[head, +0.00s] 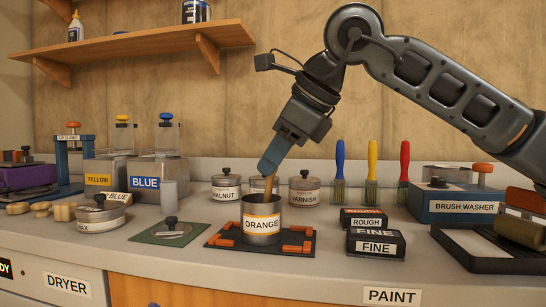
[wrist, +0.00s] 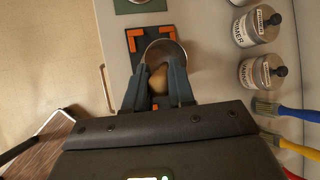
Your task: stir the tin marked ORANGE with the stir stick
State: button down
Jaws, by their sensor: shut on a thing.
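The tin marked ORANGE (head: 262,222) stands upright on a black mat with orange corner pieces (head: 222,240) on the counter. It is open at the top, and its rim also shows in the wrist view (wrist: 165,46). My gripper (head: 270,162) is above the tin, pointing down and tilted. It is shut on the wooden stir stick (head: 269,188), whose lower end reaches down into the tin's mouth. In the wrist view the fingers (wrist: 157,90) close around the stick (wrist: 157,80). The stick's tip and the tin's contents are hidden.
The WALNUT tin (head: 226,187) and VARNISH tin (head: 304,189) stand behind. Brushes (head: 372,175) stand upright at the back right. ROUGH and FINE blocks (head: 376,244) sit close on the right, near the brush washer (head: 455,206). A green mat (head: 165,234) lies left.

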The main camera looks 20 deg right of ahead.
jog(key=s+r+p, duration=0.3)
jog(key=r, duration=0.4)
jog(key=shift+a, duration=0.15)
dwell(0.3)
jog(key=shift+r, duration=0.1)
dwell(0.8)
